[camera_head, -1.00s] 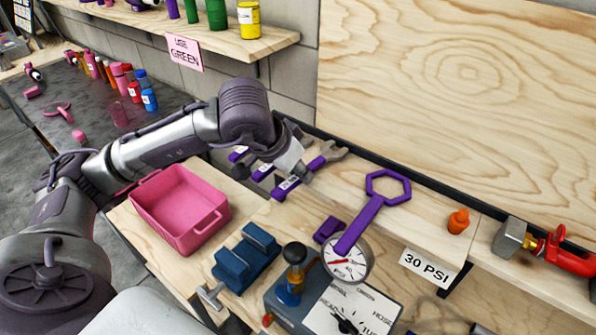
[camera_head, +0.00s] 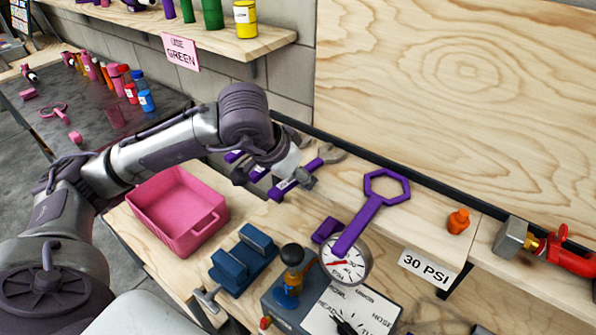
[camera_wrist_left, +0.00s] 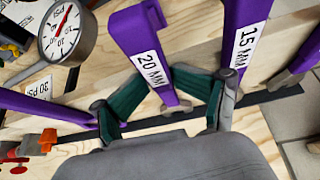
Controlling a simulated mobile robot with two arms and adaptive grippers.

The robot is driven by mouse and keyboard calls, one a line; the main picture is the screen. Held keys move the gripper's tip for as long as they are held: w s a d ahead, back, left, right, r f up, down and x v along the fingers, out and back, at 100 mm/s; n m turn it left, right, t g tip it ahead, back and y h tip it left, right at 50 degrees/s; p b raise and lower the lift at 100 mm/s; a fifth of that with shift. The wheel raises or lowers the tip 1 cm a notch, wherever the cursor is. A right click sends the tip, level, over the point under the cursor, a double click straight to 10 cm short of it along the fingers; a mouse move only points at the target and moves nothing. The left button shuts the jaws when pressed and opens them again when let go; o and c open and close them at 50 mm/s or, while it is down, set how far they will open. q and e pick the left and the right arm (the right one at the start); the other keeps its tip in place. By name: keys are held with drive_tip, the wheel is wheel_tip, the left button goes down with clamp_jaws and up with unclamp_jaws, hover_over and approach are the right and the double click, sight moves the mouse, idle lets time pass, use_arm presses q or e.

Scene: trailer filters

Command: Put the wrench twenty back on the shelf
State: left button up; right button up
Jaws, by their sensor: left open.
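The wrench twenty, a purple-handled wrench with a white "20 MM" label, shows in the left wrist view (camera_wrist_left: 148,55). In the head view it appears to be the wrench (camera_head: 282,190) at the shelf's front edge, with its metal head towards the back wall. My left gripper (camera_wrist_left: 160,98) is open, its two green-padded fingers on either side of this wrench. In the head view the gripper (camera_head: 300,178) is low over the wrench and hides part of it. Contact cannot be told. The wooden shelf (camera_head: 340,185) runs along the wall. My right gripper is not in view.
The wrench marked 15 MM (camera_wrist_left: 242,45) lies close beside one finger. A large purple hexagon-ended wrench (camera_head: 375,205) is to the right, by a pressure gauge (camera_head: 345,265). A pink bin (camera_head: 175,210) and blue vise (camera_head: 245,255) stand below on the bench.

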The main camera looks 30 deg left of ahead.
use_arm(q)
drive_tip(key=shift+s+a+f, duration=0.1)
drive_tip(key=shift+s+a, duration=0.05)
drive_tip(key=shift+s, duration=0.1)
drive_tip(key=shift+r, duration=0.4)
drive_tip(key=v, duration=1.1)
drive_tip(key=shift+s+r, duration=0.15)
drive_tip(key=shift+s, duration=0.05)
